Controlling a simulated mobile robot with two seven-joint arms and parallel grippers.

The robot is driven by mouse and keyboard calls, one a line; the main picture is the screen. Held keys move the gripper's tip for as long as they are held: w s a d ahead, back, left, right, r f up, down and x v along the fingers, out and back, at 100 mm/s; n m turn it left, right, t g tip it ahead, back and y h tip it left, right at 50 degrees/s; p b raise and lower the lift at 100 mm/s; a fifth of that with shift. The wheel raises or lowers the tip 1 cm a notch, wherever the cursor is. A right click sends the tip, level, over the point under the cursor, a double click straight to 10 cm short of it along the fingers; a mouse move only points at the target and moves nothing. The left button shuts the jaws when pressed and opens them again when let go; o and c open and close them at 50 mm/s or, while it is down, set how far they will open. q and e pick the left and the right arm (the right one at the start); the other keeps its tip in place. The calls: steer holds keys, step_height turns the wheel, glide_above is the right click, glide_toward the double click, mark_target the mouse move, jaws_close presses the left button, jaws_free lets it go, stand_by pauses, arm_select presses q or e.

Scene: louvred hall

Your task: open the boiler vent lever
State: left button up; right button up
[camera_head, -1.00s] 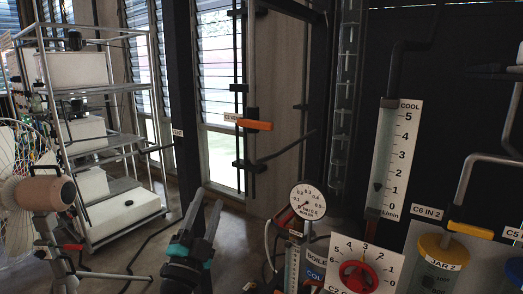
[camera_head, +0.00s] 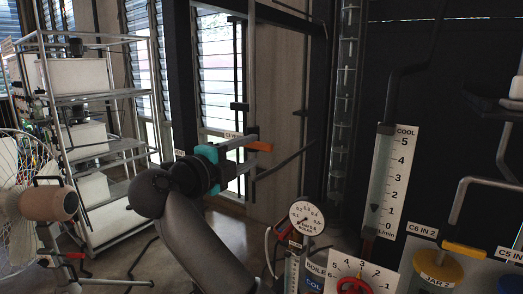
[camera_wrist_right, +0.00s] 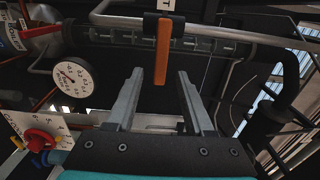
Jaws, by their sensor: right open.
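The vent lever (camera_head: 261,146) is an orange handle on a vertical pipe in the head view, sticking out to the right and partly hidden by my gripper. In the right wrist view the orange lever (camera_wrist_right: 162,52) stands beyond the fingertips, lined up between them and with a gap ahead of them. My right gripper (camera_head: 246,156) is at the lever from the left in the head view, with teal at its base. My left gripper is not in view.
A round gauge (camera_head: 306,216) and a panel with a red knob (camera_head: 354,287) stand lower right of the lever. A flow column (camera_head: 386,185) and yellow-lidded jar (camera_head: 437,262) are further right. A metal rack (camera_head: 90,130) and fan (camera_head: 40,205) stand at left.

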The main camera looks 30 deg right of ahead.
mark_target(259, 147)
steer(key=b+x, duration=0.1)
steer(key=x, duration=0.1)
steer(key=shift+d, duration=0.3)
steer(key=shift+p+x, duration=0.4)
steer(key=shift+x, duration=0.7)
steer(key=shift+w, duration=0.1)
steer(key=shift+a, duration=0.1)
jaws_close()
stand_by(0.4)
